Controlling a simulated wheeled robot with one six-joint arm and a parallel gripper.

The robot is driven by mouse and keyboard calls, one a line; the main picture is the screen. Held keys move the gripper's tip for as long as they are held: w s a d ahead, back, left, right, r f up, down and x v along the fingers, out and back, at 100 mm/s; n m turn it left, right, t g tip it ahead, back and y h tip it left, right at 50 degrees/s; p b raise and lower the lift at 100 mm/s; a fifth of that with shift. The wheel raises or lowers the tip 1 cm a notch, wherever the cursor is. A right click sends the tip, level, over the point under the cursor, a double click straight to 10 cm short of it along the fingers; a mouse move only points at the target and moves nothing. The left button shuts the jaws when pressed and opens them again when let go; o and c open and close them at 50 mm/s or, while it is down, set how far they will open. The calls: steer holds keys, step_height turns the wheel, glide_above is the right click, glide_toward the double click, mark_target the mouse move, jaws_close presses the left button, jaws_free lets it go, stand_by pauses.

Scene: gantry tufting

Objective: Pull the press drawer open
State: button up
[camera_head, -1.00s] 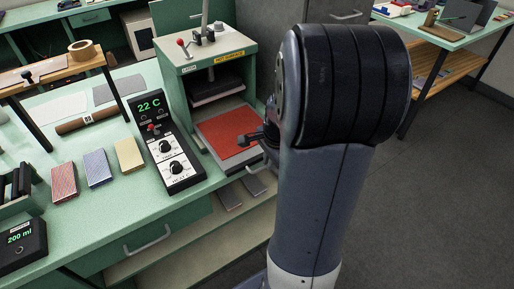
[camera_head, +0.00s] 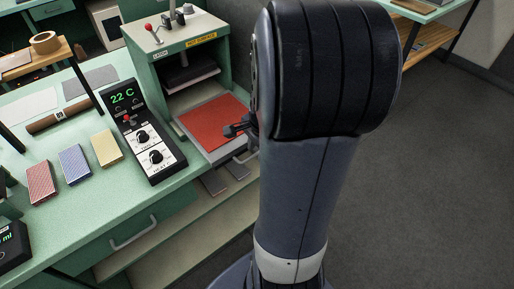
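The press (camera_head: 190,48) is a green box with a cream top, a yellow hot-surface label and a red-knobbed lever. Low in its opening is the press drawer, with a red pad (camera_head: 208,118) and a grey front edge. A metal handle (camera_head: 246,153) shows at its front right, partly hidden by my arm. My gripper (camera_head: 230,131) is dark and small in view, in front of the red pad's right side. Most of it is hidden behind my arm. I cannot tell whether it touches the drawer or whether its fingers are open.
A control box (camera_head: 143,137) reading 22 C stands left of the press. Red, blue and yellow blocks (camera_head: 73,164) lie on the green bench beside it. A lower bench drawer handle (camera_head: 134,233) and an open shelf (camera_head: 190,217) are below. Grey floor is clear at right.

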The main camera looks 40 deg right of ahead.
step_height(320, 180, up, 11)
steer(key=s, duration=0.2)
steer(key=shift+f, duration=0.2)
steer(key=shift+f, duration=0.1)
stand_by(0.3)
steer(key=f, duration=0.3)
steer(key=w+f, duration=0.1)
steer(key=f, duration=0.3)
steer(key=w+f, duration=0.1)
steer(key=f, duration=0.2)
steer(key=shift+f, duration=0.25)
steer(key=shift+w, duration=0.1)
steer(key=shift+r, duration=0.1)
